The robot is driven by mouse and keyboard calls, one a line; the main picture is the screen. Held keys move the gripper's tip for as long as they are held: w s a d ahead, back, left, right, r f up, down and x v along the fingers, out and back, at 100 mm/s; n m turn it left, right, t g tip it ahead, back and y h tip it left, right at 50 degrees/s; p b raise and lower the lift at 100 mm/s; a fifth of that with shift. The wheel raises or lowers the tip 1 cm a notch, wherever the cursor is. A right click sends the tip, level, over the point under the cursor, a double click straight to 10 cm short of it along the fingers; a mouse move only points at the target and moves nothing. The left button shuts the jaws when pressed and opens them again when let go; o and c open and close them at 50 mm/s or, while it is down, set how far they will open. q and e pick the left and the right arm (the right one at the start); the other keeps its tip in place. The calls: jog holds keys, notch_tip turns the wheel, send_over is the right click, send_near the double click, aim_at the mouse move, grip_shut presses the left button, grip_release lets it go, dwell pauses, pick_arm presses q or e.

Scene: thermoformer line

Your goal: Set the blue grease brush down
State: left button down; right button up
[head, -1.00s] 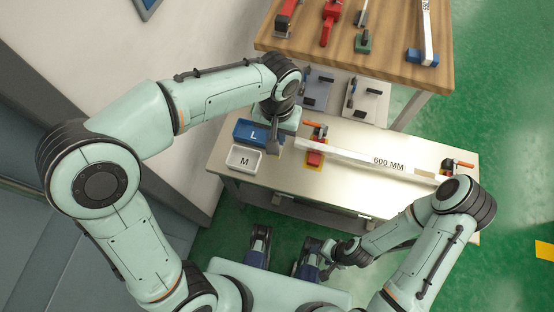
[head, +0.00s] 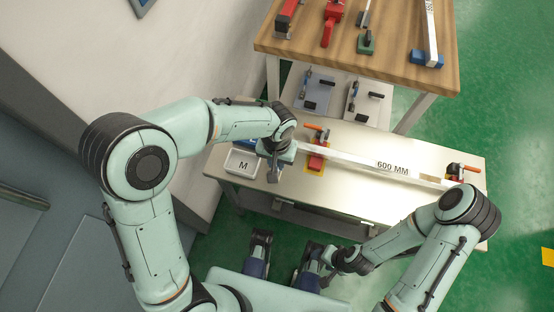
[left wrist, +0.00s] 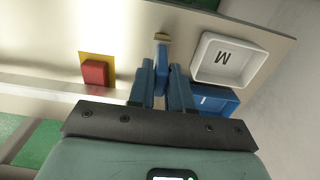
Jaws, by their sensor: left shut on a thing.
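My left gripper (left wrist: 163,88) is shut on the blue grease brush (left wrist: 161,57), which sticks out beyond its fingers with its tan bristle end away from my wrist. The brush is over the bench; I cannot tell whether it touches the surface. In the head view my left gripper (head: 272,168) is beside the white M bin (head: 232,171), and the brush is not clearly seen there.
A long white 600 MM bar (head: 365,162) lies along the metal bench (head: 350,198) between two orange-handled clamps. A red block (left wrist: 95,73) on a yellow patch is beside the brush. A wooden table (head: 390,58) with tools stands behind. The bench front is clear.

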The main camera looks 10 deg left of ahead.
pick_arm(q)
jog(key=shift+f, duration=0.15)
jog(key=c, duration=1)
grip_release()
jog(key=shift+c, duration=0.2)
jog(key=shift+r, duration=0.35)
notch_tip(320, 180, up, 12)
jog(key=p, duration=0.2)
jog(key=shift+f+p, duration=0.15)
jog(key=shift+p, duration=0.15)
